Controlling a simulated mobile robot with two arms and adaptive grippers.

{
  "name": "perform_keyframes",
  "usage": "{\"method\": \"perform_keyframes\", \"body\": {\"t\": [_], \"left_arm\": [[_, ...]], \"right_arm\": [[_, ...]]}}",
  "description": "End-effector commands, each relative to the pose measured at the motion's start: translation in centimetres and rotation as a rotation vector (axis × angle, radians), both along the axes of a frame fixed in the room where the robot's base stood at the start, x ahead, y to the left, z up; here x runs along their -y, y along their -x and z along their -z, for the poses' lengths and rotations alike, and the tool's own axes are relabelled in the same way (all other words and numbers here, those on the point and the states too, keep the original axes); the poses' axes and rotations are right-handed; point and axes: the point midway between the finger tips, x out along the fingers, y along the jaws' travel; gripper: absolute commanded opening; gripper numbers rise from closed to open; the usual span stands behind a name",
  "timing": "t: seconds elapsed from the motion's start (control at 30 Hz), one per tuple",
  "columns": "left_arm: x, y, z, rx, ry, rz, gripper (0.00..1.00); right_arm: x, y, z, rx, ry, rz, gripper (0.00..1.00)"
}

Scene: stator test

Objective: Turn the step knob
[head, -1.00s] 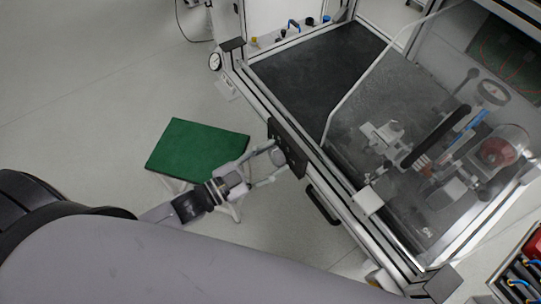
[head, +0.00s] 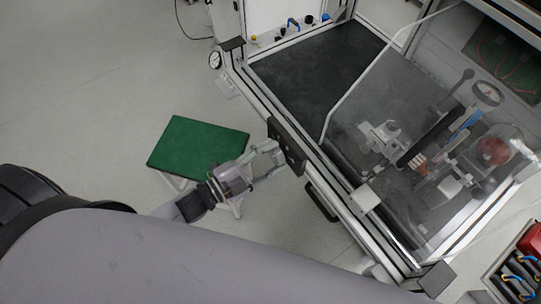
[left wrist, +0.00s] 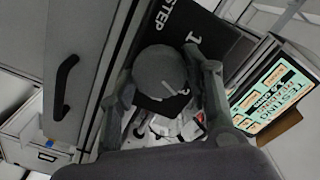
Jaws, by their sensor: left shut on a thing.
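The step knob (left wrist: 158,68) is a round dark grey knob in the left wrist view, with a light mark near its lower edge. It sits on a black panel (left wrist: 218,38) with the white word "STEP" and a "1" beside it. My left gripper (left wrist: 165,78) is shut on the knob, one finger on each side. In the head view the left gripper (head: 276,158) reaches the black panel (head: 289,147) on the bench's front rail. The knob is largely hidden there by the fingers. My right gripper is not in view.
A green-topped stool (head: 195,148) stands just left of the left gripper. The test bench (head: 315,70) carries a clear guard over its machinery. A black handle (head: 322,203) sits below the panel. A red-and-black box (head: 525,265) is at lower right. Open floor lies at left.

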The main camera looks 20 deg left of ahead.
Motion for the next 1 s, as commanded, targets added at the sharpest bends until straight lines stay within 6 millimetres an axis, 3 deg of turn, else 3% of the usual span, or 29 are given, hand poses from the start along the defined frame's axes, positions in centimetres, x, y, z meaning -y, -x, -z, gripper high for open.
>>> {"method": "perform_keyframes", "body": {"t": [0.37,0.4,0.7,1.0], "left_arm": [[0.02,0.05,0.09,0.001,-0.003,0.0,0.18],[0.02,0.05,0.08,0.001,-0.003,0.0,0.47],[0.0,0.03,0.04,0.001,-0.003,0.001,0.66],[-0.01,0.01,0.01,0.002,-0.002,0.0,0.66]], "right_arm": [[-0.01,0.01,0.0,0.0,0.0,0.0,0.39],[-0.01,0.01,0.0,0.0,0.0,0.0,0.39],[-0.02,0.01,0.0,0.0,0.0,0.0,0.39],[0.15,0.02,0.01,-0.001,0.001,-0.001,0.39]]}}
